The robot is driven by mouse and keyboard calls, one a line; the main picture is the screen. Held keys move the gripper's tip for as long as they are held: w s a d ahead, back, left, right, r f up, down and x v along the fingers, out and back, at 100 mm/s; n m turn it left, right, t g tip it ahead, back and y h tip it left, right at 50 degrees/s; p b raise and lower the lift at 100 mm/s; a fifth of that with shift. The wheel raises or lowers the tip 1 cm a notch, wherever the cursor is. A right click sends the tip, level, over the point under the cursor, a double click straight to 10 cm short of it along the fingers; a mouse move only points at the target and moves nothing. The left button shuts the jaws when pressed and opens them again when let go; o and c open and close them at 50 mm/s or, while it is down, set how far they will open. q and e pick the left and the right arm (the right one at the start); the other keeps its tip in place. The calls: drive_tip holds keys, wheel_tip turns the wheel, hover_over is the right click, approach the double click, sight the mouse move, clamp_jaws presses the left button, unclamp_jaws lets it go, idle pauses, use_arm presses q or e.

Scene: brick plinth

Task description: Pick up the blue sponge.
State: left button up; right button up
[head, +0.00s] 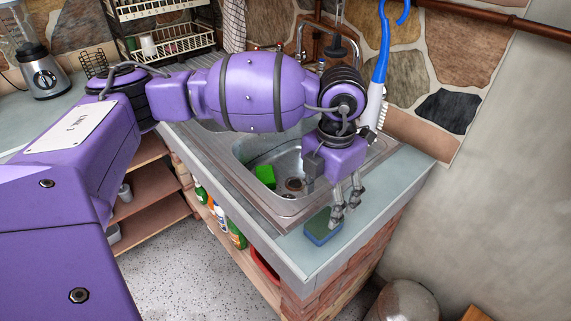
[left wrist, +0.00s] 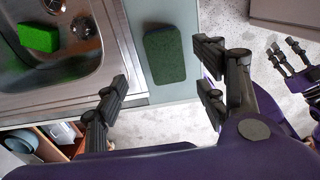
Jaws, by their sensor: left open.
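The blue sponge (head: 323,231) lies flat on the counter to the right of the sink, with a dark green top and blue sides. It also shows in the left wrist view (left wrist: 165,54), mostly its green top. My left gripper (head: 345,211) is open and empty, pointing down above the sponge's right end. In the left wrist view, the left gripper's fingers (left wrist: 160,80) are spread wide, with the sponge ahead between them. My right gripper (left wrist: 288,58) shows only in part at the right edge of the left wrist view; its jaw state is unclear.
A bright green sponge (head: 265,176) lies in the metal sink (head: 237,165). A blue-handled brush (head: 382,60) stands upright behind my left wrist. A tap (head: 340,45) is at the back. The counter (head: 300,258) around the blue sponge is clear; its front edge is close.

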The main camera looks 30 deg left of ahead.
sight(324, 222)
use_arm(q)
drive_tip(key=shift+f, duration=0.45)
drive_tip(key=shift+s+f, duration=0.25)
drive_tip(key=shift+f, duration=0.55)
drive_tip(key=shift+s+d+f, duration=0.15)
drive_tip(key=shift+f, duration=0.1)
drive_tip(key=f, duration=0.4)
drive_tip(key=shift+d+f+p, duration=0.2)
drive_tip(key=shift+f+p, duration=0.1)
drive_tip(key=shift+r, duration=0.1)
drive_tip(key=c, duration=0.8)
use_arm(e)
drive_tip(key=shift+s+d+f, duration=0.1)
drive_tip(key=shift+s, duration=0.45)
drive_tip(key=shift+s+d+f, duration=0.1)
drive_tip(key=shift+s, duration=0.45)
